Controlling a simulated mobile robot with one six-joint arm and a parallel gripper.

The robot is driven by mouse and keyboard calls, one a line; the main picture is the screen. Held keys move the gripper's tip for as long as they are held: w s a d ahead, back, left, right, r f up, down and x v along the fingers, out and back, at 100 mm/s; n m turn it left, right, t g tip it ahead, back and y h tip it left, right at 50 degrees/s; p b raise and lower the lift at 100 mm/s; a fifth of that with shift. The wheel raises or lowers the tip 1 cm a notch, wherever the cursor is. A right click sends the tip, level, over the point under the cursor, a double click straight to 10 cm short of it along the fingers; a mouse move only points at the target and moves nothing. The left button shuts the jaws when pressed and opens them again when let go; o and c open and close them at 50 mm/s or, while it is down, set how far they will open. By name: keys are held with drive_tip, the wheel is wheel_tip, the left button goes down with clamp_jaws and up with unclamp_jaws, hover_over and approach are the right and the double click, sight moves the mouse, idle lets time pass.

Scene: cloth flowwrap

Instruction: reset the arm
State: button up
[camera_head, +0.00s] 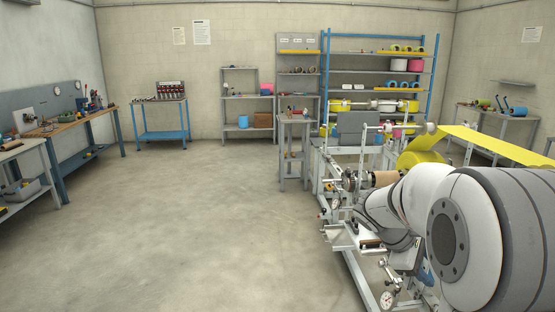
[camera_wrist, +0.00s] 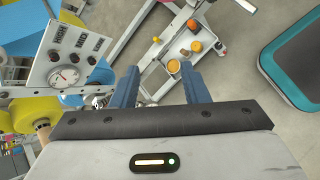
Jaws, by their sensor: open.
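My gripper (camera_wrist: 161,88) is in the wrist view, with two blue fingers held apart and nothing between them. Past the fingertips is a small tray (camera_wrist: 152,82) on a frame, bearing several small orange and brown items. In the head view my arm (camera_head: 400,205) is at the lower right and reaches over the wrapping machine (camera_head: 345,245). My gripper cannot be made out there.
In the wrist view a panel with a dial (camera_wrist: 72,55) stands close on the left, and a teal-edged dark platform (camera_wrist: 295,62) is at the right. In the head view, yellow film (camera_head: 485,145) runs above my arm. The floor (camera_head: 200,230) at left centre is clear.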

drive_tip(key=s+a+f+m+t+y, duration=0.2)
drive_tip(key=s+a+m+y, duration=0.6)
drive_tip(key=s+a, duration=0.9)
drive_tip(key=shift+s+a+m+t+y, duration=0.2)
drive_tip(key=shift+a+m+t+y, duration=0.2)
drive_tip(key=shift+a+m+t, duration=0.3)
